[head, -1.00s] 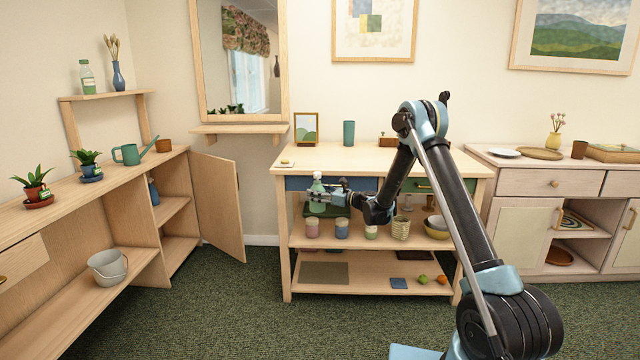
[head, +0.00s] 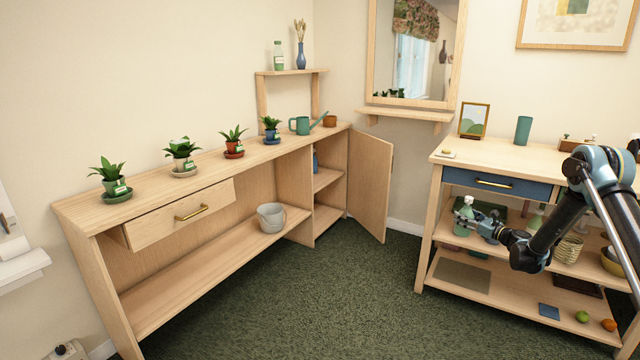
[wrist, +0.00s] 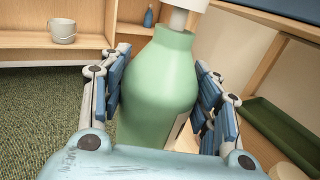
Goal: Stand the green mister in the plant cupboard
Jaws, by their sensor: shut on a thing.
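The green mister (wrist: 158,85) is a pale green bottle with a white top, upright between the fingers of my gripper (wrist: 160,100) in the wrist view. My gripper is shut on it. In the head view the mister (head: 465,214) and my gripper (head: 474,223) are at the left front of the wooden table. The plant cupboard (head: 332,182) is the right end of the long low unit by the left wall. Its door (head: 372,182) stands open, swung out to the right. A blue bottle (head: 315,162) stands inside on a shelf.
Several potted plants, a green watering can (head: 300,126) and a brown pot (head: 329,121) stand on the unit's top. A grey bucket (head: 271,217) is on its open shelf. Carpet floor (head: 310,290) is clear between unit and table (head: 437,200).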

